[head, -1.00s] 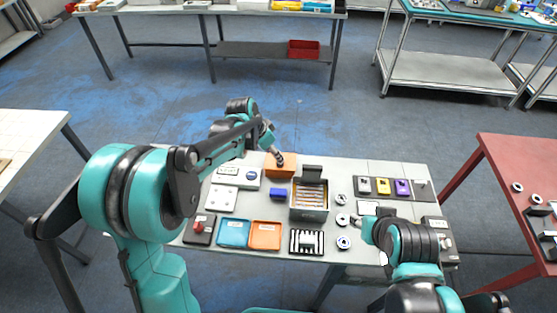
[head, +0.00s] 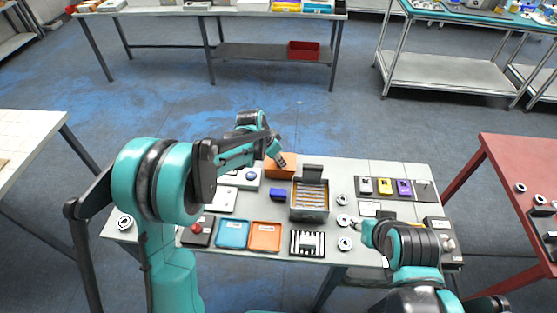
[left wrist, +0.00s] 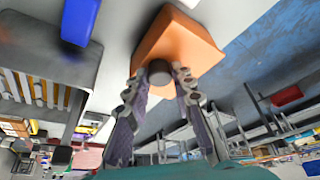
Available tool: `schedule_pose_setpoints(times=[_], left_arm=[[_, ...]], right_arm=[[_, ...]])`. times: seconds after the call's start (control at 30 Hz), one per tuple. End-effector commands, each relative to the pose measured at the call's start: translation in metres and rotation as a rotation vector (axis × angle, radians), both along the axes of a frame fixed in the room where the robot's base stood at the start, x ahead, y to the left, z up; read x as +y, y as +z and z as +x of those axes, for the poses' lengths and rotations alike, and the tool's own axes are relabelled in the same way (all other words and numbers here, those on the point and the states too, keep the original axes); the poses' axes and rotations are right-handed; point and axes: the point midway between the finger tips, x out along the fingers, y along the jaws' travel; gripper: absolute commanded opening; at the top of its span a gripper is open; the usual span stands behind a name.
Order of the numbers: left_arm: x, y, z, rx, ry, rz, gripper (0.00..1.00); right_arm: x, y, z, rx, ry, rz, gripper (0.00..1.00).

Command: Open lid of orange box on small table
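The orange box (head: 272,173) stands at the back of the small table (head: 358,172) in the head view, left of a grey open box. My left gripper (head: 282,161) reaches its top from behind. In the left wrist view the orange box (left wrist: 185,40) shows a round dark knob (left wrist: 159,73). The two fingers of my left gripper (left wrist: 158,76) stand apart, one on each side of the knob; firm contact is not visible. My right gripper (head: 368,234) is over the right front of the table, and its fingers are not clear.
A grey box (head: 310,214) with its lid up stands right of the orange box. A small blue block (head: 278,194) lies between them, nearer the front. Blue (head: 232,234) and orange (head: 265,237) trays lie at the front. Several metal rings line the middle right.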

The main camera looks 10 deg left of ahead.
Motion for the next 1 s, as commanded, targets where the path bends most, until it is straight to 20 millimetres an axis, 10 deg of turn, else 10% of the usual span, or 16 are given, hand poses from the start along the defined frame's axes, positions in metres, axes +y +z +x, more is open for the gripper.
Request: schedule_pose_setpoints(times=[1.0], left_arm=[[0.0, 0.028, 0.029, 0.504, 0.0, -0.006, 0.0]], right_arm=[[0.0, 0.03, 0.0, 0.0, 0.0, 0.0, 0.4]])
